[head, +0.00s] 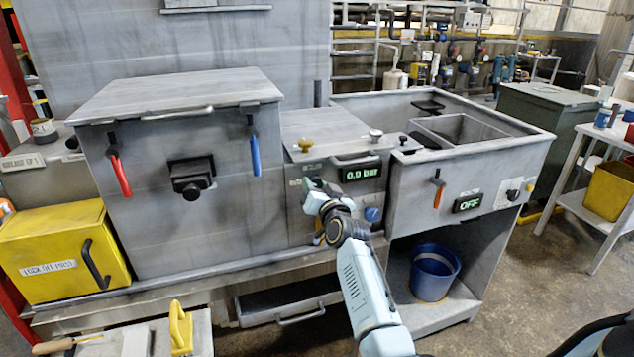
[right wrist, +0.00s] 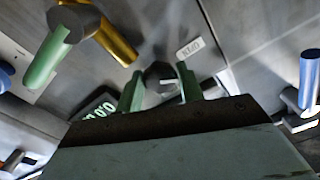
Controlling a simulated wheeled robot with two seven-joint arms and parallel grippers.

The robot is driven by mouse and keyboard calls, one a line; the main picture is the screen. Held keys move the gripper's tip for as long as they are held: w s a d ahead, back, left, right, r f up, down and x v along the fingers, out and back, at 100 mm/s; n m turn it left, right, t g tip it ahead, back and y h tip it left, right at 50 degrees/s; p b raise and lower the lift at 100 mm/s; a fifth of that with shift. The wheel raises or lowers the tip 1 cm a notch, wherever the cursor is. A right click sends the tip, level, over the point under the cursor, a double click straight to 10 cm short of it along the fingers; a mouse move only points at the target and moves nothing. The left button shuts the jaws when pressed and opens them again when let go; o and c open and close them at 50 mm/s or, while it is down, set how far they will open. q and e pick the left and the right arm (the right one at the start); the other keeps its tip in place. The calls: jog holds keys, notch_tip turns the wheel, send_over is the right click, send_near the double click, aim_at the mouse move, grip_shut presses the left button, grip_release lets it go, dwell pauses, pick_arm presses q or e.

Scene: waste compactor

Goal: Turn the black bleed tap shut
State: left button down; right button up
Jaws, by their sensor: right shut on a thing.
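The black bleed tap (right wrist: 160,76) is a small dark knob on the grey panel in the right wrist view, between the two green fingers of my right gripper (right wrist: 160,88). The gripper is shut on it. In the head view my right gripper (head: 314,190) reaches the panel left of the pressure display and hides the tap. A small label (right wrist: 188,48) that seems to read OPEN is beside the tap. The display (head: 362,173) reads 0.0 bar. My left gripper is in neither view.
Red (head: 119,172) and blue (head: 254,152) levers hang on the box at left. A blue bucket (head: 434,272) stands on the lower shelf.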

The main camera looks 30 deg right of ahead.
jog(key=m+p, duration=0.2)
jog(key=m, duration=0.3)
jog(key=shift+m, duration=0.4)
jog(key=m, duration=0.3)
jog(key=shift+p, duration=0.35)
jog(key=shift+m, duration=1.6)
jog(key=o, duration=0.9)
jog(key=shift+o, duration=0.2)
jog(key=p+v, duration=0.2)
jog(key=v, duration=1.1)
jog(key=shift+s+a, duration=0.15)
jog(key=shift+a, duration=0.05)
jog(key=shift+r, duration=0.1)
